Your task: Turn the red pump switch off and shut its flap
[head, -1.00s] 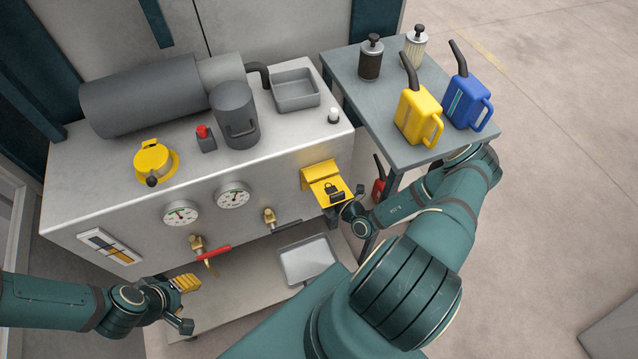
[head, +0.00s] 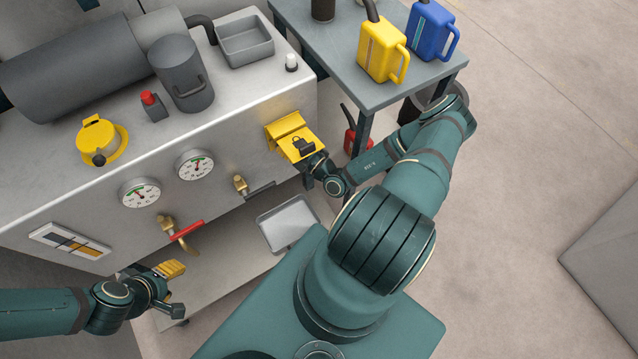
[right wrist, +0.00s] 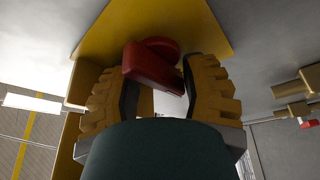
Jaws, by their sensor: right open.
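The yellow flap (head: 298,145) juts out raised from the machine's front panel, with a dark padlock mark on it. In the right wrist view the yellow housing (right wrist: 205,25) spreads above the red pump switch (right wrist: 148,68), whose handle lies tilted between my fingers. I cannot tell whether they touch it. The switch is hidden under the flap in the head view. My right gripper (head: 309,170) is open just below the flap, mostly covered by it. My left gripper (head: 178,290) appears open and empty, below and in front of the panel at lower left.
A brass valve with a red lever (head: 182,232) and two gauges lie left of the flap. A second brass valve (head: 240,184) is nearer. A grey tray (head: 289,223) sits below. The side table (head: 405,92) with yellow and blue cans stands right, close to my right arm.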

